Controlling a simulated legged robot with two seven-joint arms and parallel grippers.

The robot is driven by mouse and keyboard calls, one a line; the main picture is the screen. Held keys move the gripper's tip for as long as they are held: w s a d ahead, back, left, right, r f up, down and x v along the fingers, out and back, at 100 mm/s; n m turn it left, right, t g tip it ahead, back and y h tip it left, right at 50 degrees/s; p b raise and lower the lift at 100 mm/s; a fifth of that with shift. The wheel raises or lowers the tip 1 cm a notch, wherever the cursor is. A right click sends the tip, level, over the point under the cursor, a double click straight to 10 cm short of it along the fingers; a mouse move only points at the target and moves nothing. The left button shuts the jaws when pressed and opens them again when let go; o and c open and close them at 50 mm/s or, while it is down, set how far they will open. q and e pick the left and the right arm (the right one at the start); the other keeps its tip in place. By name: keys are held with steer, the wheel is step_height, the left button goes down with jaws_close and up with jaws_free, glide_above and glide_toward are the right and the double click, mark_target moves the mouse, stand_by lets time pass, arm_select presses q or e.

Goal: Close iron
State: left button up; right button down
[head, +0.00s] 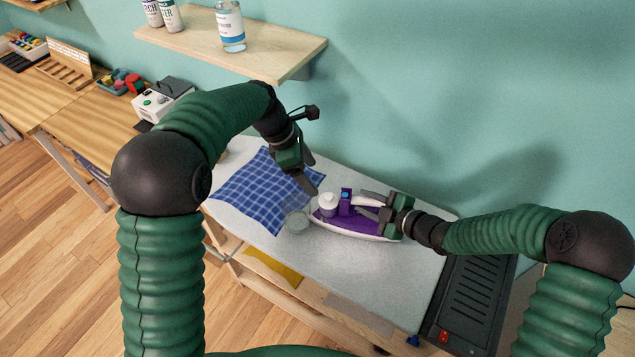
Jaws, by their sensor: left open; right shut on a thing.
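A purple and white iron (340,222) lies on the pale ironing surface (330,268). My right gripper (366,207) reaches in from the right and is shut on the iron near its handle; the exact contact is partly hidden by the fingers. My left gripper (312,186) is open, pointing down just above and left of the iron, near its white cap (328,203). A clear round lid or cup (297,221) sits at the left end of the iron.
A blue checked cloth (262,190) lies left of the iron. A dark slotted rest (470,300) is at the right end. A wall shelf (270,52) with bottles hangs above. The front of the surface is clear.

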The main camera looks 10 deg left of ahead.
steer(key=shift+s+f, duration=0.1)
steer(key=shift+f, duration=0.05)
arm_select(q)
steer(key=shift+a+r, duration=0.15)
steer(key=shift+r, duration=0.2)
arm_select(e)
steer(key=c, duration=1)
jaws_free()
steer(key=shift+o, duration=0.2)
arm_select(q)
steer(key=shift+f, duration=0.25)
arm_select(e)
steer(key=v, duration=1.6)
steer(key=shift+d+r, duration=0.25)
steer(key=shift+d, duration=0.05)
